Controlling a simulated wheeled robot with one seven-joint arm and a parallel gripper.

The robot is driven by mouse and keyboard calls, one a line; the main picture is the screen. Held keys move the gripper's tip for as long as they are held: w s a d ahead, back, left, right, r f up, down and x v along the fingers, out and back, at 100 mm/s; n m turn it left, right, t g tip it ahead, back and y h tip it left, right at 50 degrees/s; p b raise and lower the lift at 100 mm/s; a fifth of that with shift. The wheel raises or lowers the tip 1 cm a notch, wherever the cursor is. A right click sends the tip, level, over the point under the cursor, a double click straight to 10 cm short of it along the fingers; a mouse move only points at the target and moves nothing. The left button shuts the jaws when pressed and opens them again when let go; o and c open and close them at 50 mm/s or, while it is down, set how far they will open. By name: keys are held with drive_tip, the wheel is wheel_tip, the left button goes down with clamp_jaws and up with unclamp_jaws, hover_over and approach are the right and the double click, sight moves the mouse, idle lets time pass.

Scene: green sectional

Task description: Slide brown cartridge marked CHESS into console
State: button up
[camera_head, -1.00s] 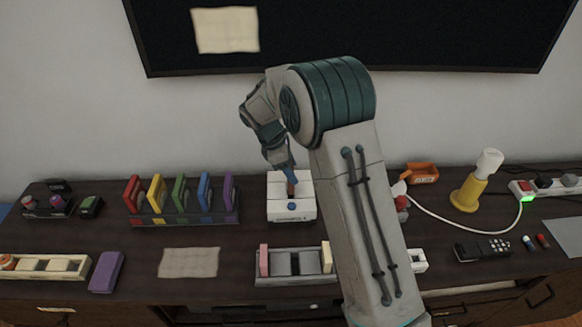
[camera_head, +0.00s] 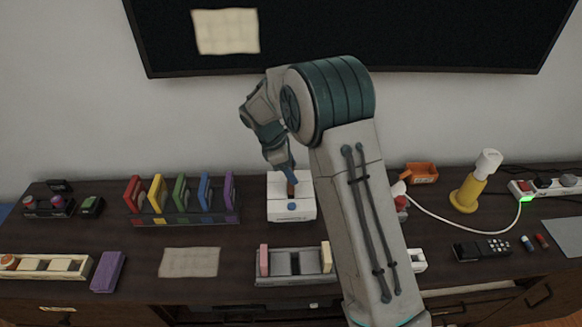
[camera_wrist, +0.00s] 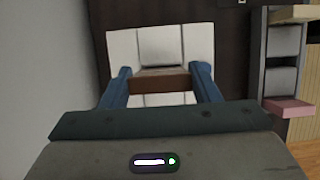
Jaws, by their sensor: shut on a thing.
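My gripper (camera_head: 290,178) points down over the console's back part. In the wrist view my gripper (camera_wrist: 160,80) has its two blue fingers shut on the brown cartridge (camera_wrist: 160,83), which also shows in the head view (camera_head: 291,188). The cartridge is at the top of the white console (camera_wrist: 198,45); I cannot tell how deep it sits in a slot. Its CHESS marking is not readable.
A rack (camera_head: 185,218) of several coloured cartridges stands left of the console. A grey holder (camera_head: 295,280) with a pink and a cream cartridge lies in front. To the right are a yellow lamp (camera_head: 468,194), an orange tray (camera_head: 422,173) and a dark remote (camera_head: 482,249).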

drive_tip(key=shift+f+b, duration=1.45)
drive_tip(key=shift+f, duration=1.15)
drive_tip(key=o, duration=1)
drive_tip(key=shift+o, duration=0.2)
drive_tip(key=shift+r, duration=0.1)
drive_tip(key=v, duration=1.3)
drive_tip(key=shift+a+r, duration=0.15)
drive_tip(key=shift+r, duration=0.2)
drive_tip(key=s+d+r+m+y, duration=0.1)
drive_tip(key=s+d+r+m, duration=0.35)
drive_tip(key=s+d, duration=0.2)
drive_tip(key=s+d+m+t+y, duration=0.1)
drive_tip(key=s+d+m, duration=0.4)
drive_tip(key=s, duration=0.6)
drive_tip(key=s+d+m+t+y, duration=0.1)
drive_tip(key=s+d+m+y, duration=0.1)
drive_tip(key=s+d+m, duration=0.3)
drive_tip(key=s+m, duration=0.3)
drive_tip(key=s, duration=0.2)
drive_tip(key=shift+s+d+f+m+t+y, duration=0.25)
drive_tip(key=shift+s+f+m+t+y, duration=0.05)
drive_tip(key=shift+s+f+m+t, duration=0.1)
